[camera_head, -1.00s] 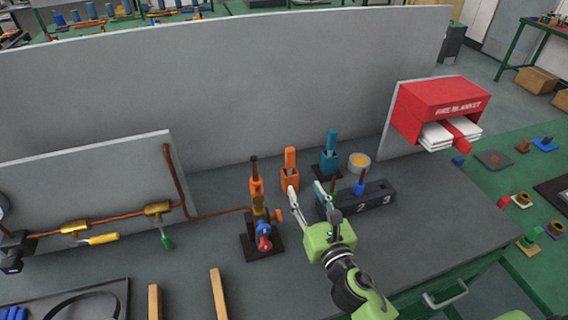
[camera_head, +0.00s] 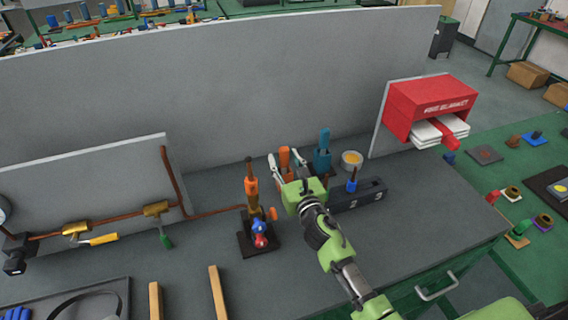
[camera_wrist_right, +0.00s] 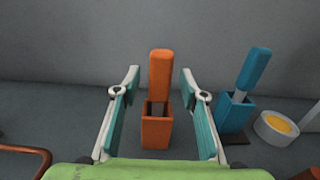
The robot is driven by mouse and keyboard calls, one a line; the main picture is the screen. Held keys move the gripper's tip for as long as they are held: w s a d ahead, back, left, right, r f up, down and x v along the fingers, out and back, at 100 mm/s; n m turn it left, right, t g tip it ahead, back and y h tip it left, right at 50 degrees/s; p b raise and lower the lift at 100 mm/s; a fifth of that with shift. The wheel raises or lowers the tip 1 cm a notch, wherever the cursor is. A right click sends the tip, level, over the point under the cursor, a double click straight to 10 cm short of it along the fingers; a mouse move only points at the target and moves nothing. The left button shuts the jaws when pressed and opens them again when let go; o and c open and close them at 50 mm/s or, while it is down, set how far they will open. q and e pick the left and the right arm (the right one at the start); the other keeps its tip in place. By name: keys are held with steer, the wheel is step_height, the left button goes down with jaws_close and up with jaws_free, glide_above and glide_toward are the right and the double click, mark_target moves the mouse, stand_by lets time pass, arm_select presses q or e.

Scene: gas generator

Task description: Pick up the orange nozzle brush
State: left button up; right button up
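The orange nozzle brush (camera_wrist_right: 160,78) stands upright in an orange square holder (camera_wrist_right: 156,133) in the right wrist view. In the head view the brush (camera_head: 284,158) shows just behind my right gripper, and its holder is largely hidden. My right gripper (camera_head: 286,158) is open. In the wrist view its two fingers (camera_wrist_right: 161,88) stand to the left and right of the brush, with a gap on each side, not visibly touching it. My left gripper is not in view.
A blue brush (camera_head: 323,142) in a blue holder stands right of the orange one, beside a small bowl (camera_head: 352,159). A numbered black block (camera_head: 368,194) lies in front. A burner-like fixture (camera_head: 253,205) stands left. A grey wall (camera_head: 220,90) rises behind.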

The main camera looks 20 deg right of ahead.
steer(key=shift+w, duration=0.45)
steer(key=shift+s, duration=0.15)
steer(key=shift+c, duration=0.4)
jaws_close()
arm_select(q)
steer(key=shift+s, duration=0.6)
